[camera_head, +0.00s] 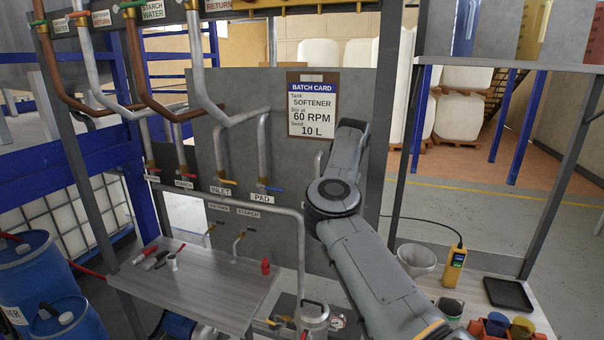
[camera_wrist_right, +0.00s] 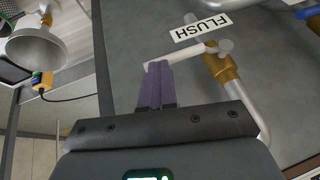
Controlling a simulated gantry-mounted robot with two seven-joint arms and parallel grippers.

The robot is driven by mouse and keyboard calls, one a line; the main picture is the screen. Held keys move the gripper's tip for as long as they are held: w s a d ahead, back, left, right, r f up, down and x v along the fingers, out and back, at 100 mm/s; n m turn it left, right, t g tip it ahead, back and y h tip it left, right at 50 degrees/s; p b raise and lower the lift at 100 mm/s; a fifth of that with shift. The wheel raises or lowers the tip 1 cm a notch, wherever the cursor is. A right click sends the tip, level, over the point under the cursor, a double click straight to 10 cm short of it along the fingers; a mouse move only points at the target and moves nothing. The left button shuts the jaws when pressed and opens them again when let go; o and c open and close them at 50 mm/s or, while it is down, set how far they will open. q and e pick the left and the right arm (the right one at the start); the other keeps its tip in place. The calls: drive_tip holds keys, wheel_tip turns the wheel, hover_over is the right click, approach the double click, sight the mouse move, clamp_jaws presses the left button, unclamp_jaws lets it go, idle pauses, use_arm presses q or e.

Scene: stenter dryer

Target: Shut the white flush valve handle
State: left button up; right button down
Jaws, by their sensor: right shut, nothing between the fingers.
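In the right wrist view, the white flush valve handle (camera_wrist_right: 184,55) runs left from its pivot on the brass valve body (camera_wrist_right: 223,70). It lies roughly crosswise to the grey pipe. The FLUSH label (camera_wrist_right: 201,27) is just above it in the picture. My right gripper (camera_wrist_right: 158,67) is shut, with its dark purple fingers together and nothing between them. Its fingertips are at the handle's free end and overlap it in the picture; I cannot tell whether they touch. In the head view my right arm covers this area, and the gripper and flush valve are hidden. My left gripper is not in view.
A grey panel stands behind the pipes, with a batch card (camera_head: 313,105) on it. Coloured valve handles sit by the INLET label (camera_head: 220,190) and the PAD label (camera_head: 263,198). A funnel (camera_wrist_right: 37,47) and a yellow meter (camera_head: 454,267) are on the right-hand bench.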

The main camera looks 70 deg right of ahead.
drive_tip(key=shift+s+f, duration=0.15)
drive_tip(key=shift+f, duration=0.25)
drive_tip(key=shift+r, duration=0.1)
